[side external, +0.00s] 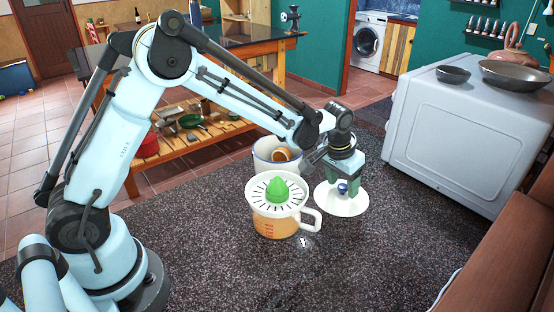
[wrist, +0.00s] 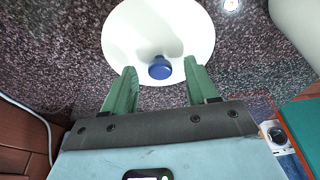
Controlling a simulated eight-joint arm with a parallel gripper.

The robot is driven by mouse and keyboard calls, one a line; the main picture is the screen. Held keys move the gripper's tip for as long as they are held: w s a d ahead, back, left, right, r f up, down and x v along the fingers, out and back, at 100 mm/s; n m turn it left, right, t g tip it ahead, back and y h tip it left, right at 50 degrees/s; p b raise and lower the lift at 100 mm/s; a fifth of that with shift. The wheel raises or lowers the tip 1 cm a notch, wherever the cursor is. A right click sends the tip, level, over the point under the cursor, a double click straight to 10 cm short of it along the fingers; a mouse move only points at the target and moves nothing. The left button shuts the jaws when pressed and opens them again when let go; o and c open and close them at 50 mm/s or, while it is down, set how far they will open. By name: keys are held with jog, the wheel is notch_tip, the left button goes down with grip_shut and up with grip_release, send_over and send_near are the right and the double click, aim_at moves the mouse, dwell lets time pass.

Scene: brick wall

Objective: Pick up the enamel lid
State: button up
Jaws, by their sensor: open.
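The enamel lid (side external: 341,203) is a white disc with a blue knob, lying on the dark speckled countertop right of the juicer in the side view. In the wrist view the lid (wrist: 128,38) is at the top centre, with its blue knob (wrist: 160,68) toward its lower edge. My gripper (side external: 345,188) is directly over the lid in the side view. In the wrist view its two green fingers (wrist: 160,72) are spread apart, one on each side of the knob's column, with nothing held. Whether the fingertips reach knob height I cannot tell.
A juicer jug (side external: 276,222) with a green cone stands left of the lid. A white pot (side external: 268,152) holding an orange-brown item is behind it. A white appliance (side external: 455,130) with pans on top is at right. The front counter (side external: 330,270) is clear.

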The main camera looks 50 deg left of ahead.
jog(key=shift+w+f, duration=0.1)
jog(key=shift+f, duration=0.2)
grip_shut()
